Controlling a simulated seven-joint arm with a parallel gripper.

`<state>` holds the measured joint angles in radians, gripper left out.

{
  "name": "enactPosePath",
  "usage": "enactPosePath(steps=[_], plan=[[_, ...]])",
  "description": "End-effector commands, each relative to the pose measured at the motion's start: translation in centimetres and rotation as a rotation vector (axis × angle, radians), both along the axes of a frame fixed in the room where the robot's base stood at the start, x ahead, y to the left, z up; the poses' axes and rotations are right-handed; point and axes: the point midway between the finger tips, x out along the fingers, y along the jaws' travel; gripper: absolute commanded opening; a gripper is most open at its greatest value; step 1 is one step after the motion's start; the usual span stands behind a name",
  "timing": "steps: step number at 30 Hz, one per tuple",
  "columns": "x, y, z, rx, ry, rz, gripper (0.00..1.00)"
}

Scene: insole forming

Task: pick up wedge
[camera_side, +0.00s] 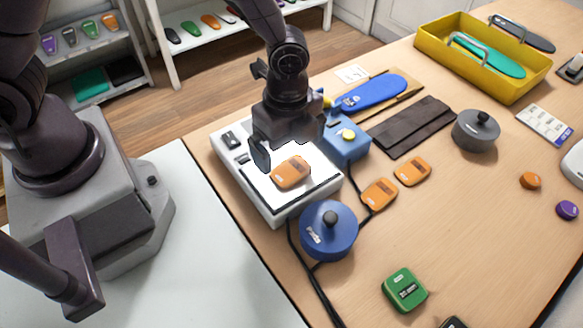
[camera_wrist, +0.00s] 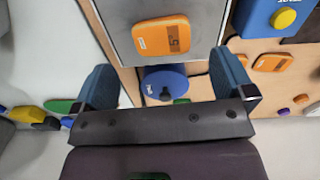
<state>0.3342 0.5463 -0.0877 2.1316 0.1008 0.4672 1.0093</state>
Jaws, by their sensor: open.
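An orange wedge (camera_side: 292,172) lies flat on the pale square plate of a white bench device (camera_side: 280,212). The wedge also shows in the wrist view (camera_wrist: 161,37), with a dark marking that looks like "5°". My gripper (camera_side: 285,148) is open and empty, just above and behind this wedge in the side view. In the wrist view the two blue fingers of my gripper (camera_wrist: 163,66) are wide apart, and the wedge lies beyond their tips. Two similar orange wedges (camera_side: 379,194) (camera_side: 412,171) lie on the table to the right.
A blue box with a yellow button (camera_side: 347,152) stands close beside the plate. A round blue weight (camera_side: 328,230) is in front, with a dark cable near it.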

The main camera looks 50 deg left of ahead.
Motion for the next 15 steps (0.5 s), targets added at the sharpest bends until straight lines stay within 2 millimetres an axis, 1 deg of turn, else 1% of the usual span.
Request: enactPosePath(steps=[2, 9, 12, 15], plan=[[0.0, -0.1, -0.7, 0.001, 0.003, 0.0, 1.0], [0.1, -0.3, -4.2, 0.001, 0.003, 0.0, 1.0], [0.2, -0.3, -5.0, 0.0, 0.001, 0.002, 1.0], [0.2, -0.3, -5.2, -0.001, 0.0, 0.002, 1.0]])
